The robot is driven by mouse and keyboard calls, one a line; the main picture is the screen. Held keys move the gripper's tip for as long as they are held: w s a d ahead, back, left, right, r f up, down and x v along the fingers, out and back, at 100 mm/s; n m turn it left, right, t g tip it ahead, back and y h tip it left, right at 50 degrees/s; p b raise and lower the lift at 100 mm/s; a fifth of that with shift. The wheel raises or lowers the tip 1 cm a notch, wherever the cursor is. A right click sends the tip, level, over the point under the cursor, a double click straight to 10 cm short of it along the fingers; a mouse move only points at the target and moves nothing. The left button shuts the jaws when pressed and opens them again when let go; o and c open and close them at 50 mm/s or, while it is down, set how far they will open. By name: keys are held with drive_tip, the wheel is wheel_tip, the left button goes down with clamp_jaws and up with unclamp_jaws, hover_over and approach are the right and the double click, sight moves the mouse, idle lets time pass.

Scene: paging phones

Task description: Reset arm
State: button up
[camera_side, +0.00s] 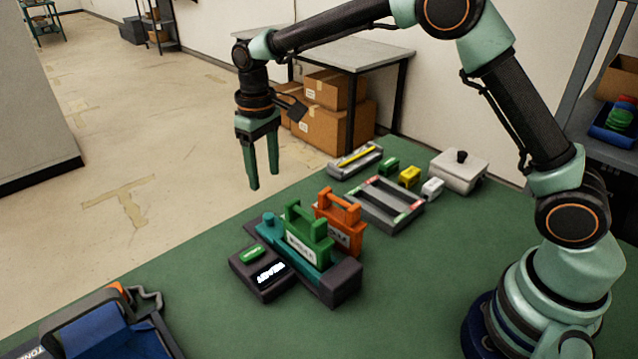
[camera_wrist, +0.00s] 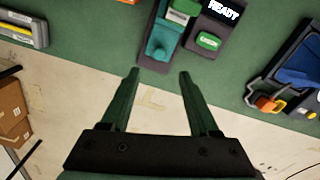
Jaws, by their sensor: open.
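My gripper (camera_side: 263,182) hangs from my arm in the side view, fingers pointing down, open with nothing between them. It is above the far left edge of the green table (camera_side: 215,325), apart from everything on it. In the wrist view my gripper (camera_wrist: 160,72) shows two parted green fingers, with the pale floor and the table edge beyond. Below and to its right in the side view stands a dark fixture with a teal slide (camera_side: 290,258). A green handled block (camera_side: 307,236) sits on it, and an orange handled block (camera_side: 340,222) stands just behind.
A small box with a lit "READY" display (camera_side: 263,278) adjoins the fixture. Behind are a grey tray (camera_side: 382,204), small green, yellow and white blocks, and a lidded metal box (camera_side: 458,169). A blue-lined holder (camera_side: 105,335) is at front left. Front middle table is clear.

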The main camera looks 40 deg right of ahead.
wheel_tip(320, 180, up, 2)
idle(0.5)
drive_tip(key=s+d+r+m+t, duration=0.1)
drive_tip(key=s+d+r+t, duration=0.2)
drive_tip(key=s+d+r, duration=0.55)
drive_tip(key=s+d+m+t, duration=0.2)
drive_tip(key=s+d, duration=0.2)
drive_tip(key=s, duration=0.8)
drive_tip(key=shift+t, duration=0.3)
drive_tip(key=shift+s+r, duration=0.1)
drive_tip(key=shift+r, duration=0.05)
